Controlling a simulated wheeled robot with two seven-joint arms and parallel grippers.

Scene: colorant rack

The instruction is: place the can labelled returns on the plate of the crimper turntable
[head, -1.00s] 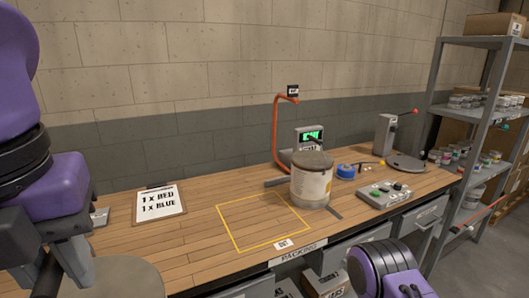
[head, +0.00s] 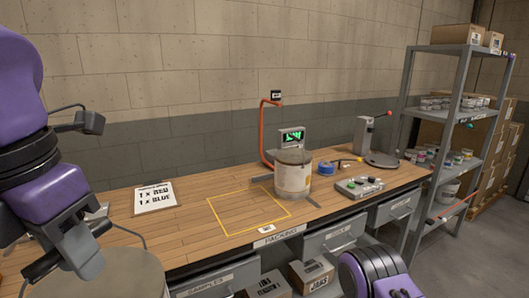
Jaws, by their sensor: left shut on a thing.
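My left gripper (head: 88,262) is at the lower left, shut on a wide can with a flat grey lid (head: 125,276). Only the can's top shows, so I cannot read its label. The crimper (head: 367,137) stands at the far right end of the bench. Its round dark turntable plate (head: 383,160) looks empty. A second grey-lidded can (head: 292,178) stands on the scale by the green display, its label unreadable. My right arm shows at the bottom right, but its fingers are out of view.
A yellow outlined area (head: 240,212) on the wooden bench (head: 185,240) is clear. A clipboard (head: 154,198) lies left of it. An orange curved post (head: 265,125), a blue tape roll (head: 326,168) and a button box (head: 359,188) stand nearer the crimper. A shelf rack (head: 408,165) is at right.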

